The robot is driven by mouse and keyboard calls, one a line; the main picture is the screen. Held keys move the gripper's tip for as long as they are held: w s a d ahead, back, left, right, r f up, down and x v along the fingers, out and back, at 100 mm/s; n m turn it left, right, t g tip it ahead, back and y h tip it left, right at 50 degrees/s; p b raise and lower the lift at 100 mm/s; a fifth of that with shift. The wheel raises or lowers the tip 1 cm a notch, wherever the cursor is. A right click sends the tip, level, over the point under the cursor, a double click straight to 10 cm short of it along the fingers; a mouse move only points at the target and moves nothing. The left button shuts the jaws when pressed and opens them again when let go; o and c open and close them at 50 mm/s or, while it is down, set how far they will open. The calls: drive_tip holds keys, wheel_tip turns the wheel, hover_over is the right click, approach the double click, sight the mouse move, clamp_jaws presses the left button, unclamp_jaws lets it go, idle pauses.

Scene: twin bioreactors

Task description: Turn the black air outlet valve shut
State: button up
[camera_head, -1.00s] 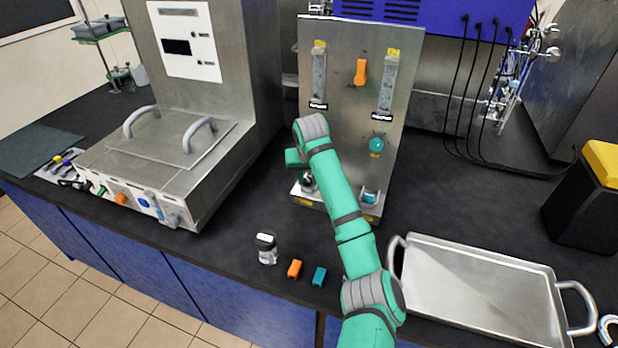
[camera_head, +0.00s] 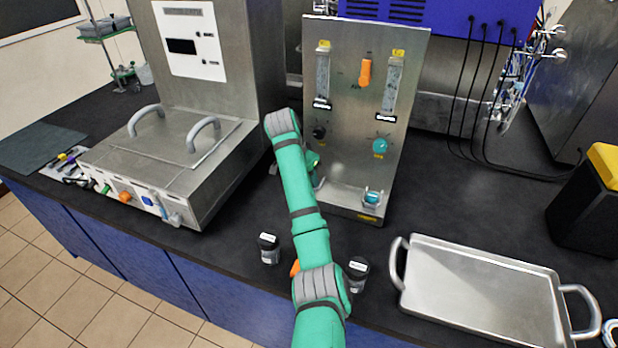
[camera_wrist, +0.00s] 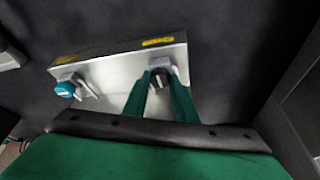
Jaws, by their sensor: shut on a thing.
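The black air outlet valve (camera_wrist: 160,78) is a dark knob in a metal bracket at the foot of the steel panel. In the wrist view it sits between the two green fingers of my gripper (camera_wrist: 161,75), which are shut on it. In the head view my arm hides this valve and most of my gripper, with only a green piece of the hand showing beside the arm. The steel panel (camera_head: 345,110) stands upright behind my arm.
A teal valve (camera_head: 372,197) sits in the neighbouring bracket, also seen in the wrist view (camera_wrist: 66,90). The panel carries a black knob (camera_head: 319,131), a teal knob (camera_head: 380,146) and an orange lever (camera_head: 365,72). Dark jars (camera_head: 268,248) and a tray (camera_head: 480,295) stand in front.

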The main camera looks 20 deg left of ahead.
drive_tip(key=shift+m, duration=0.4)
drive_tip(key=o, duration=1)
drive_tip(key=shift+o, duration=0.2)
drive_tip(key=shift+r, duration=0.1)
